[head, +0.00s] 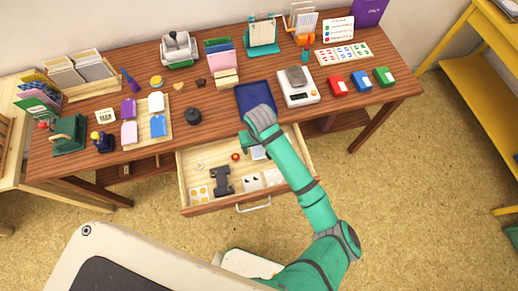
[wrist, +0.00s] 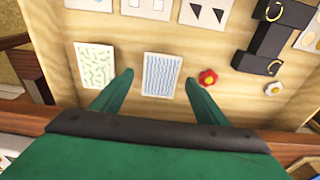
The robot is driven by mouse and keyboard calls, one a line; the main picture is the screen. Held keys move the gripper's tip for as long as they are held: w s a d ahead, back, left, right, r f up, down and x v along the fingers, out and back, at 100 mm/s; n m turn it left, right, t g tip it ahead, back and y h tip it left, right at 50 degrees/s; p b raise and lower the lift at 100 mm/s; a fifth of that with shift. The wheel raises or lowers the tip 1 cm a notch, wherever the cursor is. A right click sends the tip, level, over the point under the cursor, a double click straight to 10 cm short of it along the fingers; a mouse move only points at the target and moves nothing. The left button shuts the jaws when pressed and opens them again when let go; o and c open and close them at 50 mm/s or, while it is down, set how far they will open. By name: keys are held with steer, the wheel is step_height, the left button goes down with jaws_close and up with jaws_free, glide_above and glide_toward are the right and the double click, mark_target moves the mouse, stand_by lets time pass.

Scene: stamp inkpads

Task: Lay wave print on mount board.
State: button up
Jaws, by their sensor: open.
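The wave print (wrist: 162,74), a pale card with blue wavy lines, lies flat in the open drawer. In the wrist view, my gripper (wrist: 158,80) is open, with one finger on each side of the card; whether they touch it is unclear. In the head view my gripper (head: 252,142) is low over the drawer's back part, and my arm partly hides the cards there. A flat dark blue panel (head: 252,97), which looks like the mount board, lies on the tabletop just behind my wrist. Its surface looks bare, and my wrist covers its front corner.
A green-patterned card (wrist: 95,66) lies left of the wave print, and a red flower-shaped piece (wrist: 208,77) lies to the right. A black tool (wrist: 268,38) is also in the drawer (head: 186,190).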

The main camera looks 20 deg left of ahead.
steer(key=shift+f, duration=0.25)
stand_by(0.4)
steer(key=shift+c, duration=0.7)
steer(key=c, duration=1.1)
steer(key=shift+o, duration=0.2)
